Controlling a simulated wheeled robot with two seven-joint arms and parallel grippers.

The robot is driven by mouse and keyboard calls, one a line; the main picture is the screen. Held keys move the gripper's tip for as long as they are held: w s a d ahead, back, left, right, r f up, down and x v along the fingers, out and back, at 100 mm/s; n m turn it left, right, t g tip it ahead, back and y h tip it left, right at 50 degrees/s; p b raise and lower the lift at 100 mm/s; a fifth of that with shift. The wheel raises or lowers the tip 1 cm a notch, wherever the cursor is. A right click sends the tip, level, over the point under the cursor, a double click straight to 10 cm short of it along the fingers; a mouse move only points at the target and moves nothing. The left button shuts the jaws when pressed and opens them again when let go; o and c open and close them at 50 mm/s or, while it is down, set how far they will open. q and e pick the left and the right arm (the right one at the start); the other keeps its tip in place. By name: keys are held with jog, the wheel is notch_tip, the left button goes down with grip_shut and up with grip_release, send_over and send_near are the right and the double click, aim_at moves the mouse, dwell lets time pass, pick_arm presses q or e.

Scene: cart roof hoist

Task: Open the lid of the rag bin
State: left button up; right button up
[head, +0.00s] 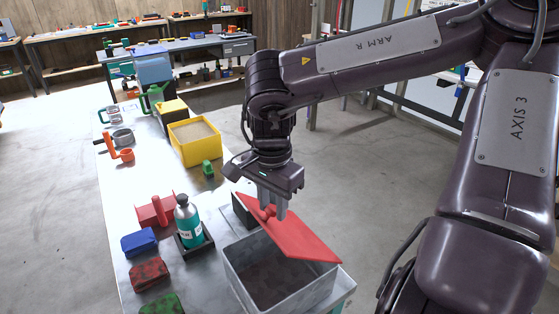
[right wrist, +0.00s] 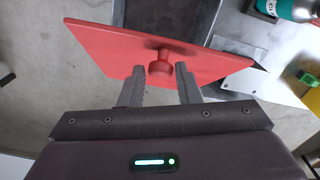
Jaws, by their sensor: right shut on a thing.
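The rag bin (head: 236,277) is a grey open-topped box at the near end of the metal bench, with dark contents inside. Its red lid (head: 303,238) is raised and tilted over the right part of the opening, so much of the inside shows. My right gripper (head: 271,213) is above the lid, shut on its red knob (head: 269,211). The right wrist view shows the knob (right wrist: 160,68) between the two fingers and the lid (right wrist: 110,45) behind it. My left gripper is in neither view.
A teal bottle (head: 187,222) stands in a dark holder left of the bin. Red, blue and green blocks lie nearby, with a yellow bin (head: 195,147) farther back. Open floor (head: 350,160) lies right of the bench.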

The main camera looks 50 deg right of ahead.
jog(key=shift+s+d+r+p, duration=0.3)
jog(key=shift+d+r+p, duration=0.2)
jog(key=shift+d+p, duration=0.3)
jog(key=shift+s+d+r+p, duration=0.3)
jog(key=shift+d+r+p, duration=0.15)
jog(key=shift+d+p, duration=0.3)
jog(key=shift+d, duration=0.4)
jog(key=shift+s+d+r+p, duration=0.15)
jog(key=shift+d+r+p, duration=0.2)
jog(key=shift+p, duration=0.15)
jog(key=shift+s+d+r+p, duration=0.25)
jog(key=shift+d+p, duration=0.3)
jog(key=shift+d, duration=0.15)
jog(key=shift+s+d+r+p, duration=0.1)
jog(key=shift+d+r+p, duration=0.1)
jog(key=shift+d+p, duration=0.4)
jog(key=shift+s+d, duration=0.15)
jog(key=shift+d, duration=0.55)
